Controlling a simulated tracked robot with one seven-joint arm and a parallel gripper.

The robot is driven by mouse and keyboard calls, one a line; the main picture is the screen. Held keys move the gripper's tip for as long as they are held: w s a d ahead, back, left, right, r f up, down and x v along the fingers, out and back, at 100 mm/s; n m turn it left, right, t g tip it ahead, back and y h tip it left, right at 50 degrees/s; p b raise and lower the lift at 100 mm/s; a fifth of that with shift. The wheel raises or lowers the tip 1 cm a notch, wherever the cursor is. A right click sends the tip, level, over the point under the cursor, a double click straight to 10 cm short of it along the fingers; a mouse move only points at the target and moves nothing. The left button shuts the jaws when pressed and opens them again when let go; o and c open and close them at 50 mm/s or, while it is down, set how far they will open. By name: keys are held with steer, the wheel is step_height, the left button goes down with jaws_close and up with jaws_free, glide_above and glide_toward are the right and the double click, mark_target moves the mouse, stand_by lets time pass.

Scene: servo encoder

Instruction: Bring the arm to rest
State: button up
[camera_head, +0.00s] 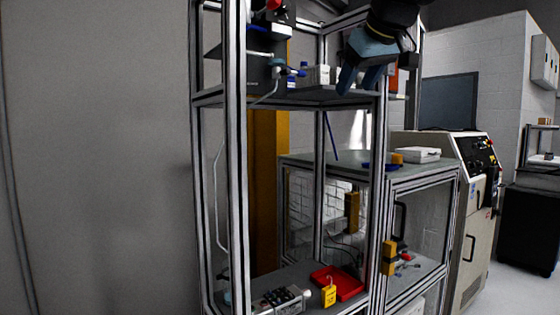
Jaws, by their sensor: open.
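My gripper (362,78) hangs from the top of the picture, right of centre, at the end of my dark arm (392,20). Its blue-grey fingers point down and to the left, with a gap between them, and it looks empty. It appears in front of the upper shelf of an aluminium-framed rack (236,160). I cannot tell how far it is from the rack post beside it. The rest of my arm is outside the picture.
The upper shelf (318,93) carries small boxes and fittings. The lower shelf holds a red tray (337,283), a yellow padlock-like tag (329,295) and a device (282,299). A control cabinet (470,200) and a dark monitor (448,102) stand right. A plain wall fills the left.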

steer(key=s+d+f+m+g, duration=0.1)
steer(key=s+f, duration=0.4)
steer(key=f, duration=0.6)
steer(key=s+d+f+m+g+h, duration=0.1)
steer(key=s+d+f, duration=0.3)
steer(key=f, duration=0.8)
steer(key=s+d+f+m+g+h, duration=0.1)
steer(key=s+d+f+m+g, duration=0.1)
steer(key=s+f, duration=0.5)
step_height(320, 180, down, 5)
steer(key=shift+s+d+r+m, duration=0.15)
steer(key=shift+s+d+m, duration=0.25)
steer(key=shift+m, duration=0.4)
